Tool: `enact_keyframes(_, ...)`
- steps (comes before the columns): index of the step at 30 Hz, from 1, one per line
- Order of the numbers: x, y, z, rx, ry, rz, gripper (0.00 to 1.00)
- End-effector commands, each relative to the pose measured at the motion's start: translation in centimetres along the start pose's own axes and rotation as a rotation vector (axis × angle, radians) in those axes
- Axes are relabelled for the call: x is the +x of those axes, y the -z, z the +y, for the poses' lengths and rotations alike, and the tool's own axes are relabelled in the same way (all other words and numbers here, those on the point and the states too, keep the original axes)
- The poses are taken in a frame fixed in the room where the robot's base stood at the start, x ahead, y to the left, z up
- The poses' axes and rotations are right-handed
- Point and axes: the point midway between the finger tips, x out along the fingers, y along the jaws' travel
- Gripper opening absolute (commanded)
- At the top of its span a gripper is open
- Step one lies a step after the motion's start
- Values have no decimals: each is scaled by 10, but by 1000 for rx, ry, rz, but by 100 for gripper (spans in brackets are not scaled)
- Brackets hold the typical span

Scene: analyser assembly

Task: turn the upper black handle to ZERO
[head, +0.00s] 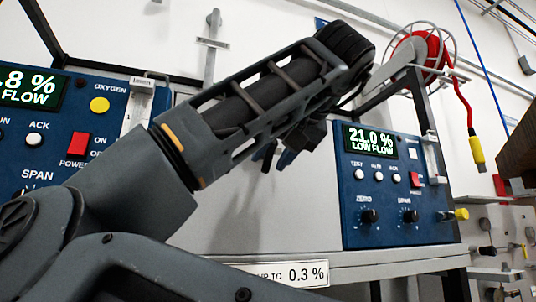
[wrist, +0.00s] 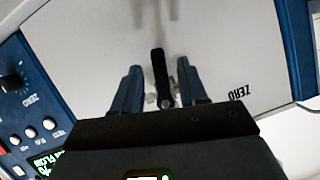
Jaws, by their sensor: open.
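The black handle (wrist: 159,72) shows in the wrist view as a narrow bar, lengthwise up the picture, on a light grey panel (wrist: 225,45). A ZERO label (wrist: 243,93) is printed upside down to its right. My gripper (wrist: 158,66) is open, with one blue finger on each side of the handle and a visible gap on both sides. I cannot tell how deep the handle sits between the fingers. In the head view my gripper (head: 276,156) is in front of the grey panel below my forearm, and the handle is hidden there.
A blue analyser (head: 400,190) with a 21.0 % display and ZERO and SPAN knobs stands at the right. Another blue analyser (head: 65,130) is at the left. A red cable (head: 460,90) hangs at the upper right. A label strip reading 0.3 % (head: 300,274) is below.

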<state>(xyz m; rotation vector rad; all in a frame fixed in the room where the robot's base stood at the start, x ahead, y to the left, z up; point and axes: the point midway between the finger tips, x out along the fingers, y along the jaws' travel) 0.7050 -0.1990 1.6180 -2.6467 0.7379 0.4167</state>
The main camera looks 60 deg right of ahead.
Motion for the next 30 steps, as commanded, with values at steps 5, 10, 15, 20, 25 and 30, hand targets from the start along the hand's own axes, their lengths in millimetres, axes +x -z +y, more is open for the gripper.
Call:
enact_keyframes(5,16,0,-1,-1,2,-1,43)
enact_keyframes(10,20,0,-1,0,3,0,43)
enact_keyframes(15,20,0,-1,0,3,0,43)
enact_keyframes(20,20,0,-1,0,3,0,27)
enact_keyframes(25,20,0,-1,0,3,0,11)
enact_keyframes(30,20,0,-1,0,2,0,0)
